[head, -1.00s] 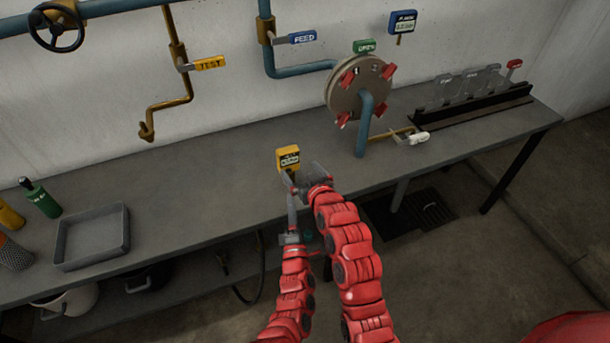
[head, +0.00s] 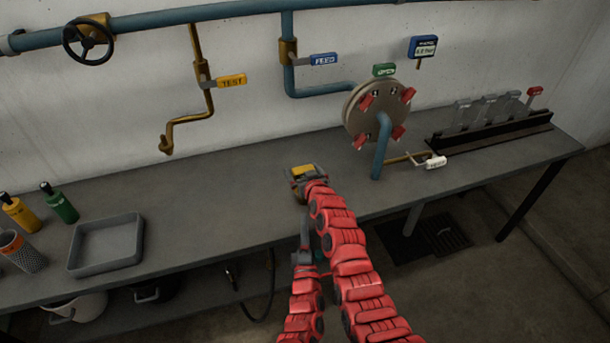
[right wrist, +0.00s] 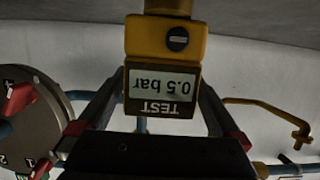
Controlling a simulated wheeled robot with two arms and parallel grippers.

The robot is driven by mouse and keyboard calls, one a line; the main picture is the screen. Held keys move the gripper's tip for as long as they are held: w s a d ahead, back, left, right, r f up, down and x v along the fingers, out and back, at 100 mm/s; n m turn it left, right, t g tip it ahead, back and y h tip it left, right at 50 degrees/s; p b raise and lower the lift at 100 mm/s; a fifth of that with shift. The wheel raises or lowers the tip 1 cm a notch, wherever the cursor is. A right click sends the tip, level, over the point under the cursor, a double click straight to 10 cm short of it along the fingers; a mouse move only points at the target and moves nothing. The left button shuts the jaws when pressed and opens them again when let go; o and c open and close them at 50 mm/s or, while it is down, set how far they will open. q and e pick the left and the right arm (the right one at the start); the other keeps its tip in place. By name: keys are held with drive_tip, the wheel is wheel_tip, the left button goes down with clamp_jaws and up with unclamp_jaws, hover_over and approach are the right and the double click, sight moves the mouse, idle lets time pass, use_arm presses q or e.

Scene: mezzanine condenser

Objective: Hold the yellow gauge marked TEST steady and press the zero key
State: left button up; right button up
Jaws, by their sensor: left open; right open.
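The yellow gauge (head: 302,169) is at the bench's front edge in the head view, largely covered by my right gripper (head: 305,182). In the right wrist view the gauge (right wrist: 145,50) appears upside down, its display (right wrist: 160,88) reading TEST 0.5 bar. A round dark key (right wrist: 178,39) with a pale bar is on its face. My right gripper (right wrist: 160,100) is open, one finger on each side of the display end in that view; contact cannot be told. My left gripper (head: 304,235) is open just below the gauge, its tips partly hidden by the right arm.
The bench (head: 230,205) is clear left of the gauge up to a grey tray (head: 108,243). A round flanged cover (head: 375,110) with red clamps and a blue pipe (head: 381,150) stands to the right. A yellow TEST valve tag (head: 231,80) hangs on the wall pipework.

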drive_tip(key=shift+w+a, duration=0.15)
drive_tip(key=shift+w, duration=0.3)
drive_tip(key=shift+f, duration=0.15)
drive_tip(key=c, duration=1.5)
use_arm(q)
clamp_jaws()
idle(3.3)
